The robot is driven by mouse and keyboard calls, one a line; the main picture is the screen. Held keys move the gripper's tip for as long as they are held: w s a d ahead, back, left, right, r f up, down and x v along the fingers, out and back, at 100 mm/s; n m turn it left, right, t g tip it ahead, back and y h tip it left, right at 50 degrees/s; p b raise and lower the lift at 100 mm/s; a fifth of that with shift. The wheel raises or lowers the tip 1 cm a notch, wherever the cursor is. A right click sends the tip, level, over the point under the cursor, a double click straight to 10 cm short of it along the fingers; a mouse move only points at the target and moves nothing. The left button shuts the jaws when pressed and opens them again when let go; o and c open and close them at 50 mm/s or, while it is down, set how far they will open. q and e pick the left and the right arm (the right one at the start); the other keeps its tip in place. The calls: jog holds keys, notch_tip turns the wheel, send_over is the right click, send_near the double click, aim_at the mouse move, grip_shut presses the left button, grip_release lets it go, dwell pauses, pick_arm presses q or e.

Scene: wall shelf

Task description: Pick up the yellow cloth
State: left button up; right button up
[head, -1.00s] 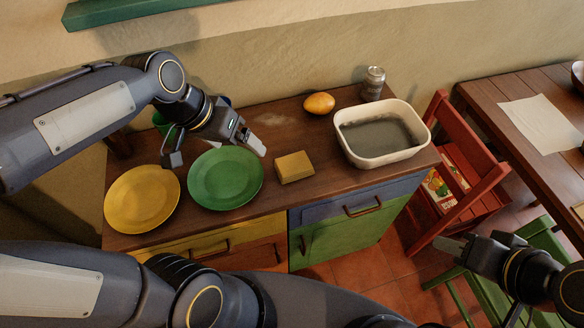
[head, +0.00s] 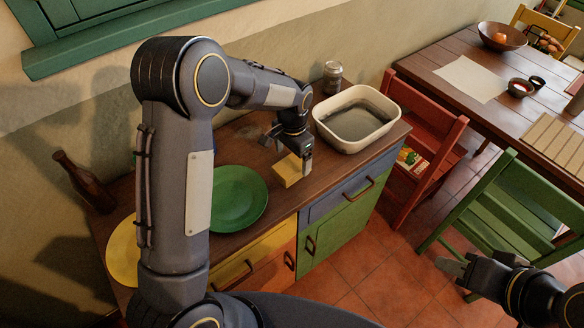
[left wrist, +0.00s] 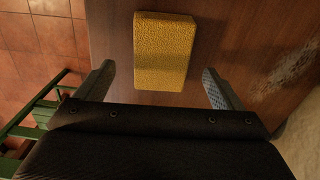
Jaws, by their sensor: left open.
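The yellow cloth (head: 288,173) looks like a thick yellow block and lies on the brown counter (head: 255,232), near its front edge. My left gripper (head: 290,150) is over it in the head view and partly covers it. In the left wrist view my left gripper (left wrist: 159,84) is open with nothing in it. The cloth (left wrist: 164,48) lies ahead, roughly between the lines of the two fingers and apart from them. My right gripper (head: 455,266) is off to the lower right, away from the counter; its opening is unclear.
A green plate (head: 240,200) and a partly hidden yellow plate (head: 122,252) lie left of the cloth. A white basin (head: 324,125) and a jar (head: 332,78) stand to its right. A brown bottle (head: 82,182) is far left. A red chair (head: 440,152) stands beside the counter.

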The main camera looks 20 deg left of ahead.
aim_at(291, 165)
pick_arm(q)
notch_tip(291, 165, down, 4)
jog(key=shift+s+a+f+p, duration=0.1)
jog(key=shift+p, duration=0.35)
jog(key=c, duration=1.1)
